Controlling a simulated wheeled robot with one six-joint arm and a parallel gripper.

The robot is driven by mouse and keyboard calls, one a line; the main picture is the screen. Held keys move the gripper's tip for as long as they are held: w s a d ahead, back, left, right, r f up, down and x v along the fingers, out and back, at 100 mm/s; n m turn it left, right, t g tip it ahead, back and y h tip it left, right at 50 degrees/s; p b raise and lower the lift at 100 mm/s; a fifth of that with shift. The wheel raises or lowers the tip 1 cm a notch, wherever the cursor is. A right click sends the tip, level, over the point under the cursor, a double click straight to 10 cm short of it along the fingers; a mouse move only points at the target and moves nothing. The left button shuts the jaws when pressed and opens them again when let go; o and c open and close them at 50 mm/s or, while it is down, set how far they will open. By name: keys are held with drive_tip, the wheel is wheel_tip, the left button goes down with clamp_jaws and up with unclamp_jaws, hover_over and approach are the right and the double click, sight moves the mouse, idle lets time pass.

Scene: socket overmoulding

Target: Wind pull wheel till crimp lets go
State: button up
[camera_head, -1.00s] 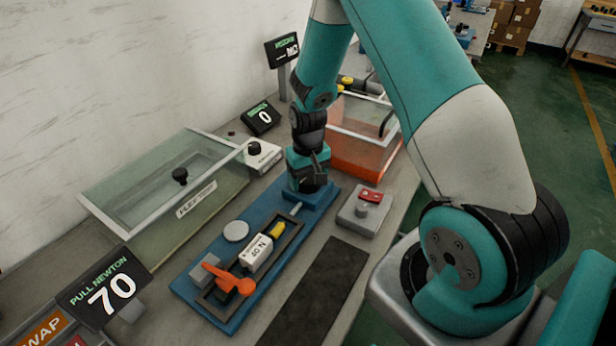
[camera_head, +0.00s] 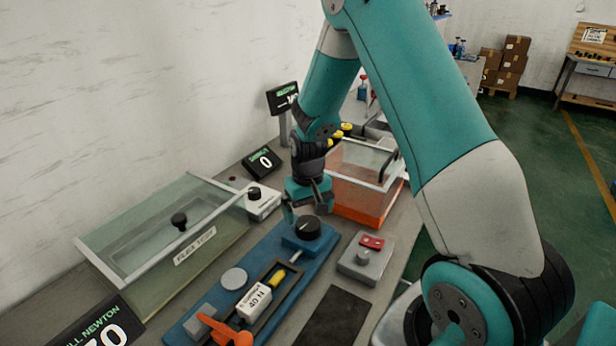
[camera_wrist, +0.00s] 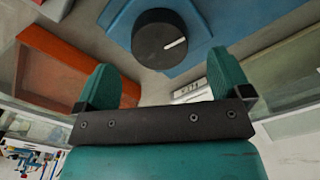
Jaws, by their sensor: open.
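The pull wheel, a black knob (camera_head: 308,228) with a white mark, sits on the far end of the blue pull tester base (camera_head: 250,262). It also shows in the wrist view (camera_wrist: 165,38), ahead of the fingers. My gripper (camera_head: 308,207) is open and empty, just above the wheel and apart from it; its teal fingers (camera_wrist: 163,85) are spread in the wrist view. A yellow piece (camera_head: 279,277) lies in the dark frame beside a white block marked 40 N (camera_head: 253,301). An orange lever (camera_head: 226,332) is at the near end. I cannot tell the crimp's state.
A pull newton display (camera_head: 103,333) is partly cut off; a 0 shows. A clear-lidded bin (camera_head: 165,240) stands left, an orange bin (camera_head: 362,185) behind right. A grey box with a red switch (camera_head: 366,258) stands right of the base. A dark mat (camera_head: 333,318) lies in front.

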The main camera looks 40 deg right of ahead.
wheel_tip(320, 180, up, 13)
drive_tip(key=shift+b, duration=0.35)
drive_tip(key=shift+a, duration=0.1)
drive_tip(key=s+a+r+n+y, duration=0.2)
drive_tip(key=s+a+r+n, duration=0.2)
drive_tip(key=s+a, duration=0.7)
drive_tip(key=s+a+r+n+y, duration=0.2)
drive_tip(key=s+a+r+n, duration=0.2)
drive_tip(key=s+a, duration=0.7)
drive_tip(key=shift+s+a+n, duration=0.15)
drive_tip(key=shift+s+n, duration=0.1)
drive_tip(key=shift+n, duration=0.65)
drive_tip(key=shift+w, duration=0.15)
drive_tip(key=m+h+b, duration=0.4)
drive_tip(key=m+b, duration=0.1)
drive_tip(key=m, duration=0.5)
hover_over(308, 223)
wheel_tip(308, 223, down, 8)
drive_tip(key=f, duration=0.1)
wheel_tip(308, 223, down, 16)
drive_tip(key=shift+f+b, duration=0.25)
drive_tip(key=shift+b, duration=0.05)
